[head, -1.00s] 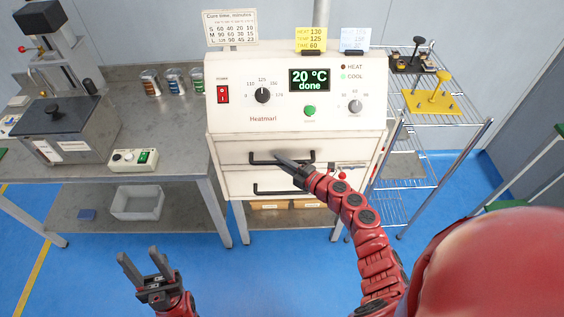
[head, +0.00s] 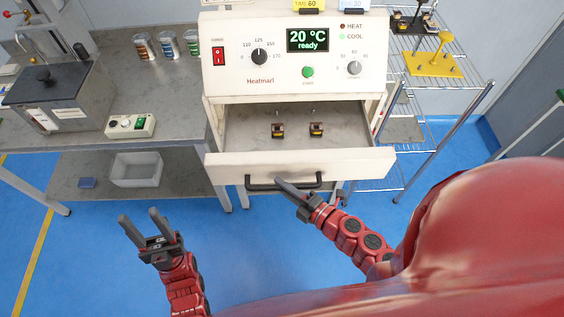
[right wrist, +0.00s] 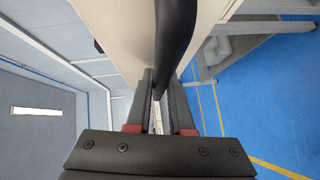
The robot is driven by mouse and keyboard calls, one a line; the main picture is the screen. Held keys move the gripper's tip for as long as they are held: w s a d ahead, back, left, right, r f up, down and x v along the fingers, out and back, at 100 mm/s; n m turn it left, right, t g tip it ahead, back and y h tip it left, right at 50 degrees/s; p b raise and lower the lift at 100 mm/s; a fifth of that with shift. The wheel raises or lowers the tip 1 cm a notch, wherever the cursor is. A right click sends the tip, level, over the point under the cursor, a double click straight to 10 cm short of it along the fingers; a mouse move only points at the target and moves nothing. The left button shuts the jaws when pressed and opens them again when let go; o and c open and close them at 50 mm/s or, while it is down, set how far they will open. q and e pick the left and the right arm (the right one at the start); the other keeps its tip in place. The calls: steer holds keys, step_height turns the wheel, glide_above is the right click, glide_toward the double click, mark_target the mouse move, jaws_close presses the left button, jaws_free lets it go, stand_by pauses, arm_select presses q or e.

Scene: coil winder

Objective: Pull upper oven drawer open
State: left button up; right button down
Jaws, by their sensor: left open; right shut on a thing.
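The upper oven drawer (head: 225,166) of the white Heatmarl oven (head: 233,85) is pulled out. Two small dark and copper-coloured parts (head: 278,130) sit apart on its grey floor. My right gripper (head: 283,186) is shut on the drawer's black bar handle (head: 262,186), near its middle. In the right wrist view the handle (right wrist: 174,40) runs between the two fingers (right wrist: 160,92). My left gripper (head: 139,222) is open and empty, in front of the bench at the lower left. The lower drawer is hidden behind the open one.
The oven display (head: 307,40) reads 20 °C ready. A metal bench (head: 175,100) at left carries a dark lidded box (head: 50,88), a small switch box (head: 130,126) and several cans. A wire rack (head: 440,75) stands at right. Blue floor in front is clear.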

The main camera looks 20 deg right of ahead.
steer(key=s+a+p, duration=0.1)
steer(key=s+a, duration=0.2)
steer(key=s, duration=0.7)
steer(key=shift+p, duration=0.4)
steer(key=shift+s, duration=0.1)
steer(key=c, duration=0.8)
jaws_free()
steer(key=shift+d, duration=0.1)
